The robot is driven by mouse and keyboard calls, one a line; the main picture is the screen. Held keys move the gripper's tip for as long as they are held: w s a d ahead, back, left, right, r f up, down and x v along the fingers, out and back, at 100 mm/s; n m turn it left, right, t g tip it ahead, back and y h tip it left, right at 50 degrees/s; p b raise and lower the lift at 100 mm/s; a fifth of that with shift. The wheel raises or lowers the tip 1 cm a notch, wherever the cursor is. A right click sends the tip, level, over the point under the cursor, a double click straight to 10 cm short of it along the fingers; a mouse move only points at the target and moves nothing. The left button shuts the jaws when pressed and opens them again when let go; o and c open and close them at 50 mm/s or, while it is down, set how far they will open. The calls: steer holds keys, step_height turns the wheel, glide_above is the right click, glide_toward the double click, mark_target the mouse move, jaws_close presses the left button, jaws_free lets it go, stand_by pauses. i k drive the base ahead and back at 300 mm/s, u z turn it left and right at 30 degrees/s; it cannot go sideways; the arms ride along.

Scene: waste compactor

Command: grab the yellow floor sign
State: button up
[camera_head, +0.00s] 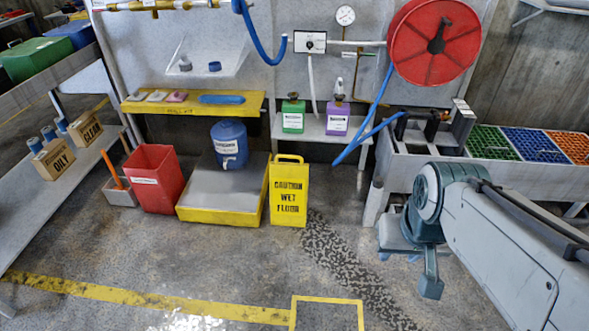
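The yellow floor sign (289,193) stands upright on the concrete floor near the middle of the view. It has a handle slot at its top and black lettering "CAUTION WET FLOOR" on its front. It stands just right of a low yellow-edged platform, and I cannot tell whether they touch. My gripper (424,270) hangs from my arm at the right, clear of the sign and well to its right. The fingers are partly hidden and small, so their opening is unclear. I see nothing held.
A blue drum (229,145) sits on the platform (222,208), beside a red bin (155,180). A wall shelf (325,133) holds green and purple bottles behind the sign. A grey bench (480,176) with crates stands right. Floor before the sign is open, with dark tread marks (340,260).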

mark_target(289, 182)
steer(key=u, duration=0.15)
steer(key=i, duration=1.95)
steer(key=u, duration=0.75)
steer(key=i, duration=0.9)
steer(key=u, duration=0.2)
